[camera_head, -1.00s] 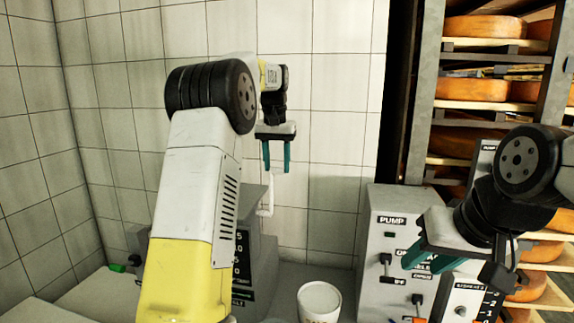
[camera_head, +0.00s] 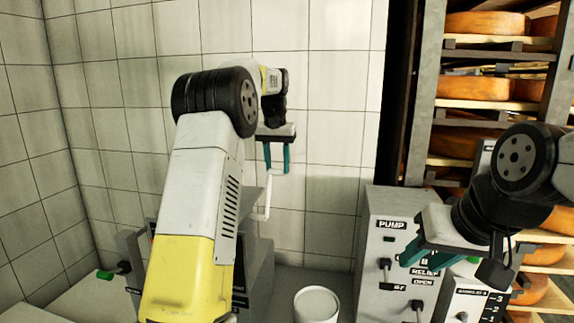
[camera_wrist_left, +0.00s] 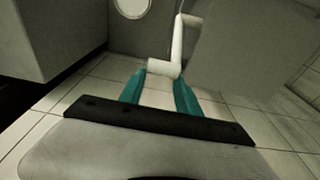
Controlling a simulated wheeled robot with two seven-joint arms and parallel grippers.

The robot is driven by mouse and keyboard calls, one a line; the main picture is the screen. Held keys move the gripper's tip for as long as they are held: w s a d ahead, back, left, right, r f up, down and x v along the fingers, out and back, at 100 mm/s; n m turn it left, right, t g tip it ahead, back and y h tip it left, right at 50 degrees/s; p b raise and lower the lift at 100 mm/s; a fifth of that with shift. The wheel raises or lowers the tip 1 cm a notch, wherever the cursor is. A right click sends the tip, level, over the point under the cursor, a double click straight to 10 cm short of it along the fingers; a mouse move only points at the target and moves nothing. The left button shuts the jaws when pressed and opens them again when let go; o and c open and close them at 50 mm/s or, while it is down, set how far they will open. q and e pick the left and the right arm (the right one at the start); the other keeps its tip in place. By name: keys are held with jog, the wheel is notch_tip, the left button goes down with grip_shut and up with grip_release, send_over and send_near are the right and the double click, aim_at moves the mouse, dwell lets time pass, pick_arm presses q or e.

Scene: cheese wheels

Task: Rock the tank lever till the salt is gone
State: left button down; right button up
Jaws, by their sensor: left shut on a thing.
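A white crank-shaped lever (camera_head: 265,200) stands beside the grey tank (camera_head: 262,255), which is partly hidden behind my left arm. My left gripper (camera_head: 277,168) points down at the lever's top. In the left wrist view, its teal fingers (camera_wrist_left: 160,88) are at the ends of the lever's white cross grip (camera_wrist_left: 164,68), and the gripper is shut on it. My right gripper (camera_head: 428,260) hangs in front of the grey pump cabinet (camera_head: 376,240), its teal fingers apart and nothing visible between them. Any salt is hidden from view.
A white round container (camera_head: 317,306) stands between the tank and the pump cabinet. The cabinet carries black switches and labels. Racks of orange cheese wheels (camera_head: 486,87) stand at right. The tiled wall (camera_head: 335,140) closes the back.

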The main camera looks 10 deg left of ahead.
pick_arm(q)
jog(key=shift+d+f, duration=0.2)
jog(key=shift+d, duration=0.05)
jog(key=c, duration=0.8)
grip_release()
jog(key=shift+w, duration=0.15)
jog(key=shift+c, duration=0.2)
jog(key=shift+a, duration=0.1)
jog(key=r, duration=0.5)
jog(key=s+r, duration=0.1)
jog(key=r, duration=0.1)
jog(key=shift+s+r, duration=0.1)
jog(key=shift+r, duration=0.3)
